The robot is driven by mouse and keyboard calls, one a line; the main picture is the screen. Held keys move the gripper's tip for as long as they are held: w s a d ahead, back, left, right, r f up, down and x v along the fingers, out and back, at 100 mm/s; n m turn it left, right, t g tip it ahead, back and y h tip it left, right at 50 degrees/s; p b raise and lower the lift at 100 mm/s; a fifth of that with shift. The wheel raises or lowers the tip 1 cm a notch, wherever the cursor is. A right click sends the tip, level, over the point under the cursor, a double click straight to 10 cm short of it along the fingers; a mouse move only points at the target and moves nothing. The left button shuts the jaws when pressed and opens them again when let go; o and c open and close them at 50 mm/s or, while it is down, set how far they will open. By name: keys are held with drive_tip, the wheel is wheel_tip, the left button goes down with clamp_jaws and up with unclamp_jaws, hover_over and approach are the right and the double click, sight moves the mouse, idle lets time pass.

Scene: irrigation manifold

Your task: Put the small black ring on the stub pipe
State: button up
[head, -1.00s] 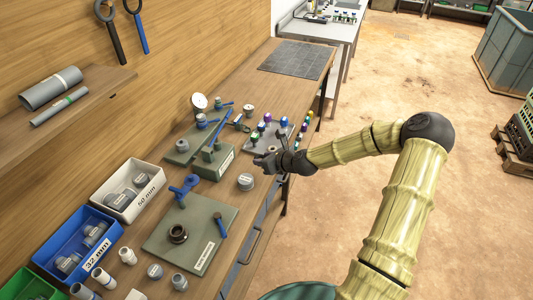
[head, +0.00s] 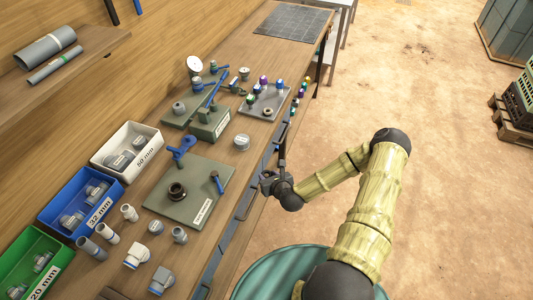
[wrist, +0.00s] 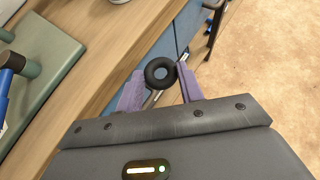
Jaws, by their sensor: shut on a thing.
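A small black ring (wrist: 161,73) is pinched between the two purple fingertips of my gripper (wrist: 161,80) in the wrist view, its hole open to the camera. In the head view my gripper (head: 267,180) hangs at the bench's front edge, right of the labelled green-grey board (head: 205,172); the ring is too small to make out there. On that board stands a short dark round fitting (head: 177,190) with a wide collar, perhaps the stub pipe; I cannot tell for sure. The held ring is apart from it.
A grey cap (head: 242,141) stands behind. Bins (head: 80,211) line the left, with loose pipe fittings (head: 107,233) in front. A tray of coloured pieces (head: 264,101) lies farther back.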

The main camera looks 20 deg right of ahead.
drive_tip(key=s+f+b, duration=0.3)
drive_tip(key=f+b, duration=0.1)
drive_tip(key=f, duration=0.3)
drive_tip(key=s+a+f+m+h+b, duration=0.1)
drive_tip(key=s+f+b, duration=0.3)
drive_tip(key=f, duration=0.3)
drive_tip(key=shift+a+f+h+b, duration=0.2)
drive_tip(key=shift+f+h+b, duration=0.1)
drive_tip(key=shift+f+b, duration=0.15)
drive_tip(key=shift+r, duration=0.1)
